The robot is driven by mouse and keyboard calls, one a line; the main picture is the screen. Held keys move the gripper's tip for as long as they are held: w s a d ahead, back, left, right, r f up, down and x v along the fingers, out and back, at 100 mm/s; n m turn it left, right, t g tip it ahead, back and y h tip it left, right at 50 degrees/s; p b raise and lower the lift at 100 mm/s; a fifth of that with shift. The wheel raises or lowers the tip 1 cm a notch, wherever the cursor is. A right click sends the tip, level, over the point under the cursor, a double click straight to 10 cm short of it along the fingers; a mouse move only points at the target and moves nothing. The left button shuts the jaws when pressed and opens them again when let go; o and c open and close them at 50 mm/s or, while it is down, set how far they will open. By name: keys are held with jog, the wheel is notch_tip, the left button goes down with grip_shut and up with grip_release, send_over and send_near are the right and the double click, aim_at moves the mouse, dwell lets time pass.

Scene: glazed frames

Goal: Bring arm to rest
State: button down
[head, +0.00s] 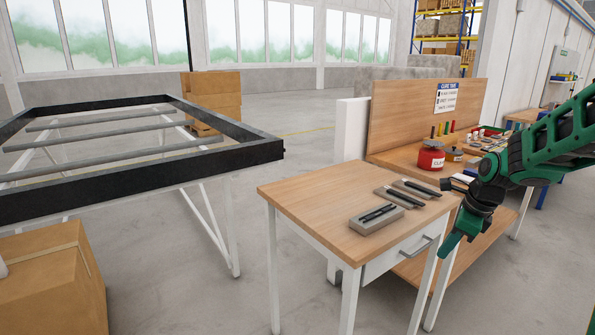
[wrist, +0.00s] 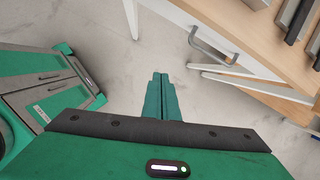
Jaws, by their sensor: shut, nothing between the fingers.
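My gripper (head: 448,246) hangs at the end of my green and black arm in the head view, to the right of the small wooden table and in front of its drawer side. The fingers are together, with nothing between them, and point downward and to the left. In the wrist view my gripper (wrist: 160,76) shows as closed green fingers over the bare grey floor. The arm comes in from the right edge of the head view. It hides part of the workbench behind it.
The small table (head: 310,199) carries a grey tray (head: 365,224) with dark tools; its drawer handle (wrist: 212,46) is close to my gripper. A workbench (head: 395,158) with a red can (head: 430,160) stands behind. A black frame (head: 230,154) and cardboard box (head: 55,285) are at left.

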jog(key=s+r+n+g+h, duration=0.1)
jog(key=s+r+n+g, duration=0.1)
jog(key=s+n, duration=1.7)
jog(key=s+g, duration=0.1)
jog(key=s, duration=1.2)
jog(key=shift+s+d+r, duration=0.2)
jog(key=shift+s+r, duration=0.1)
jog(key=shift+s, duration=0.05)
